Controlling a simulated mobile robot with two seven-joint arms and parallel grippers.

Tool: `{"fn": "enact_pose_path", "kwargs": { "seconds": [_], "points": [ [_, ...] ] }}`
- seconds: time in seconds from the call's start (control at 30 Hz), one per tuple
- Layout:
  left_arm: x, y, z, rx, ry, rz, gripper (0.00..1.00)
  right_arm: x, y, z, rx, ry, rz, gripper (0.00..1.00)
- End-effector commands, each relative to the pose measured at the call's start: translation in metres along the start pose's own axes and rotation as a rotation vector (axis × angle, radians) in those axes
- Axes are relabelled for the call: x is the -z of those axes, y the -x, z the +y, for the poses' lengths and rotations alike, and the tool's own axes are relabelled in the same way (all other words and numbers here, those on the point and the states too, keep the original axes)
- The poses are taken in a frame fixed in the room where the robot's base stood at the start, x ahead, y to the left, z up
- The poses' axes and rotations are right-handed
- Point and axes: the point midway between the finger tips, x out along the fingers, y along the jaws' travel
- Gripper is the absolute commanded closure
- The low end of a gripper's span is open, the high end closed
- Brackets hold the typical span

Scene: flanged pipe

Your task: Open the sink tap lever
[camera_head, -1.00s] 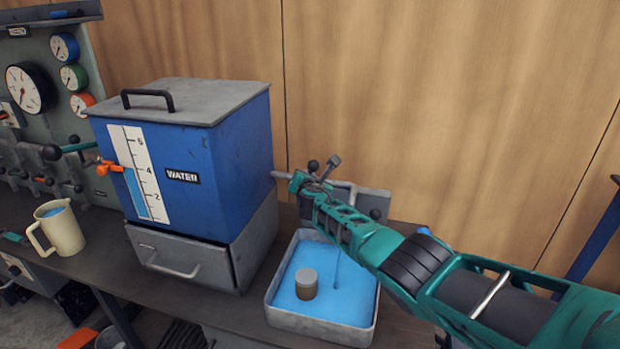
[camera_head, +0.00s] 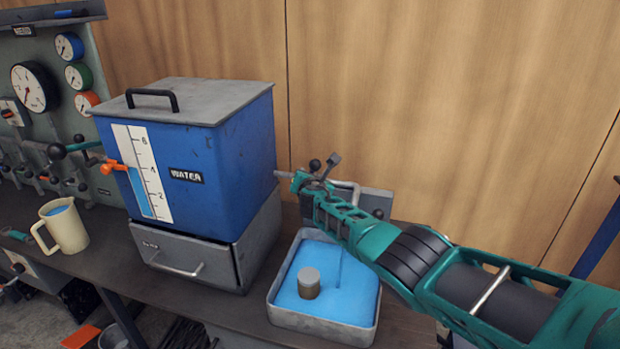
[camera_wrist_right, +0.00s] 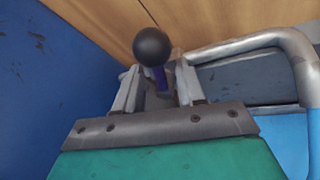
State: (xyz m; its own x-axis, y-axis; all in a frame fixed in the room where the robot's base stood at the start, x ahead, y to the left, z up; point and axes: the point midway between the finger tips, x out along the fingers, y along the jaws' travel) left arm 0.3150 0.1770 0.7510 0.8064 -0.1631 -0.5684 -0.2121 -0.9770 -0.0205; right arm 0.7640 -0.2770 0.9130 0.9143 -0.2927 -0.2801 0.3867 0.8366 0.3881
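The sink (camera_head: 322,331) is a grey metal basin of blue water on the bench, with the tap pipe (camera_head: 348,186) behind it. My right arm reaches in from the right, and its gripper (camera_head: 312,180) is at the tap. In the right wrist view, a black ball knob (camera_wrist_right: 152,46) on a thin dark stem shows at the right gripper's fingertips (camera_wrist_right: 158,82). The two fingers stand apart, one on each side of the stem. A gap appears between them, and I cannot tell whether either finger touches the stem. My left gripper is not in view.
A blue water tank (camera_head: 225,150) on a grey drawer box (camera_head: 200,262) stands close left of the sink. A small grey cup (camera_head: 308,284) is in the sink. A cream jug (camera_head: 66,232) and a gauge panel (camera_head: 55,120) are further left. A wooden wall is behind.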

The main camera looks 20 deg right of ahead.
Motion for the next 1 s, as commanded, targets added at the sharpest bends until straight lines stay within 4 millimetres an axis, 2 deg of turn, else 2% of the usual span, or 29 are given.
{"fn": "enact_pose_path", "kwargs": {
  "seconds": [0.37,0.67,1.0],
  "points": [
    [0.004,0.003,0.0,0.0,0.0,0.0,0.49,-0.001,0.005,0.001,-0.002,-0.002,-0.001,0.61],
    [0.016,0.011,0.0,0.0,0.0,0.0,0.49,-0.002,0.027,0.001,-0.002,-0.002,0.0,0.61],
    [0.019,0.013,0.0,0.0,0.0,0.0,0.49,-0.001,0.058,0.0,-0.002,-0.001,-0.001,0.61]
  ]
}}
